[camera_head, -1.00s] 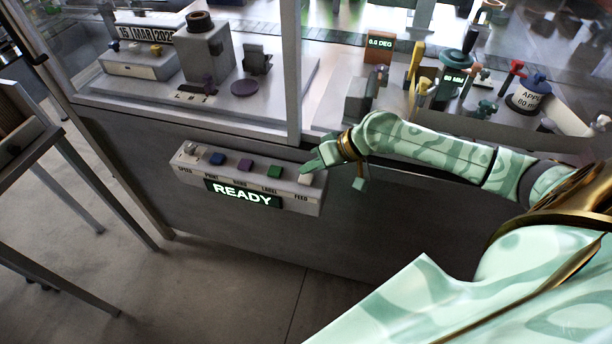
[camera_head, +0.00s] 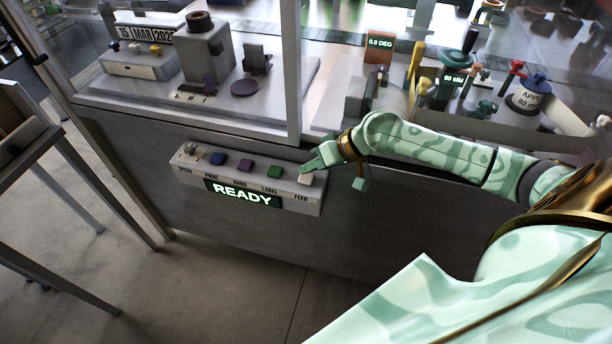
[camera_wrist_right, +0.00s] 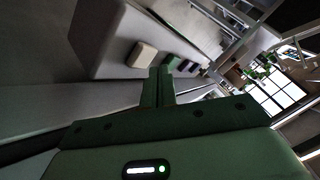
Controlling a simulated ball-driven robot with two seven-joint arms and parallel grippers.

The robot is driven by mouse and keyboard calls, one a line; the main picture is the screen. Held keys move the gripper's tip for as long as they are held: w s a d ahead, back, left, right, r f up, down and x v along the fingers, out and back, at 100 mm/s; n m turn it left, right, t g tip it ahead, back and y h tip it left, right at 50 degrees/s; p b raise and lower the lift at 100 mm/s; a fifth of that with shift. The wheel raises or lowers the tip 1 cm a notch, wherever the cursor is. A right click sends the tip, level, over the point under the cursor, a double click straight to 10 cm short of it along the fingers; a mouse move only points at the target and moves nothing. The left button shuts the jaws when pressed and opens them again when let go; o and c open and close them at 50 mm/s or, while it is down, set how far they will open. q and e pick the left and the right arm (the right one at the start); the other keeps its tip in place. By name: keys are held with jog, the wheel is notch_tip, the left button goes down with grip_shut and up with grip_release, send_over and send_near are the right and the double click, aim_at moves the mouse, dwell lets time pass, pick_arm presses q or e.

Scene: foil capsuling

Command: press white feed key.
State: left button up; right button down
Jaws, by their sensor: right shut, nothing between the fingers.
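The white feed key (camera_head: 306,179) is the rightmost key on the grey control panel (camera_head: 318,200), above the label FEED. My right gripper (camera_head: 304,169) is shut and empty, its fingertips beside and just above the white key in the head view; whether they touch it I cannot tell. In the right wrist view the white key (camera_wrist_right: 142,54) shows just ahead and left of the shut fingertips (camera_wrist_right: 160,70), apart from them in the picture. My left gripper is not in view.
Green (camera_head: 274,171), purple (camera_head: 245,165) and blue (camera_head: 217,158) keys sit in the same row, with a speed knob (camera_head: 191,149) at the left end. The display (camera_head: 243,194) reads READY. A glazed machine frame (camera_head: 293,80) rises behind the panel.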

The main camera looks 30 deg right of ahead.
aim_at(311, 178)
jog(key=shift+f, duration=0.15)
jog(key=shift+f, duration=0.25)
jog(key=shift+f, duration=0.5)
dwell(1.0)
jog(key=shift+r, duration=0.1)
jog(key=shift+r+p, duration=0.85)
jog(key=shift+p, duration=0.05)
notch_tip(311, 178, up, 5)
jog(key=p, duration=0.5)
